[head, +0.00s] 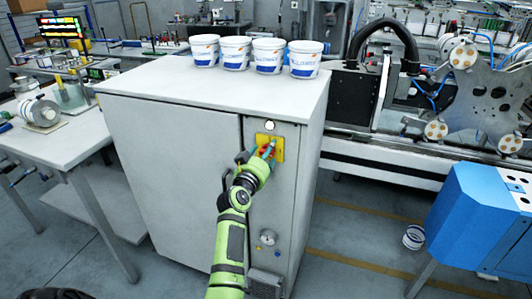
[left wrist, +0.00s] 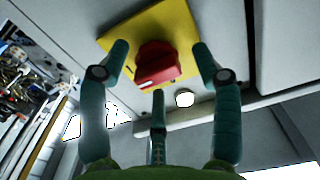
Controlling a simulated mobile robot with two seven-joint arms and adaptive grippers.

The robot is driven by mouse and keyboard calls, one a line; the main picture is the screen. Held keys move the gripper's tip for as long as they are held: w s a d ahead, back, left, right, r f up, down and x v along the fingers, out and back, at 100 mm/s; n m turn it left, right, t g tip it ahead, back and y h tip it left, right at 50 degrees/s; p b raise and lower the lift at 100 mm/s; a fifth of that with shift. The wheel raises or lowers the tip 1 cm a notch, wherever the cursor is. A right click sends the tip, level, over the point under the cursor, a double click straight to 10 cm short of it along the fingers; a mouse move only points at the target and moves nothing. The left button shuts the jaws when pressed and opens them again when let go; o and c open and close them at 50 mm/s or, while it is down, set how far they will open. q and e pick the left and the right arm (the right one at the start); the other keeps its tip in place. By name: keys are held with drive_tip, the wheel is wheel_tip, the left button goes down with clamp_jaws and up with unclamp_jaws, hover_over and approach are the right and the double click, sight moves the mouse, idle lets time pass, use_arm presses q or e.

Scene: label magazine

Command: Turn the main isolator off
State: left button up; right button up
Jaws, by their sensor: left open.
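The main isolator is a red rotary knob (left wrist: 157,64) on a yellow plate (left wrist: 184,22), on the front of a light grey cabinet. In the head view the yellow plate (head: 279,152) shows high on the cabinet's narrow right panel, with the knob mostly hidden by my fingers. My left gripper (head: 267,150) is at the plate. In the left wrist view my left gripper (left wrist: 160,68) is open, with two fingers on either side of the knob and a third below it. I cannot tell whether any finger touches the knob. My right gripper is not in view.
A white round lamp (head: 270,125) sits just above the plate, and a gauge (head: 268,237) lower on the panel. Several white tubs (head: 268,56) stand on the cabinet top (head: 210,93). A workbench (head: 60,145) is left; a blue machine (head: 480,215) stands right.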

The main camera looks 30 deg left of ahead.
use_arm(q)
drive_tip(key=c, duration=1.1)
drive_tip(key=shift+c, duration=0.2)
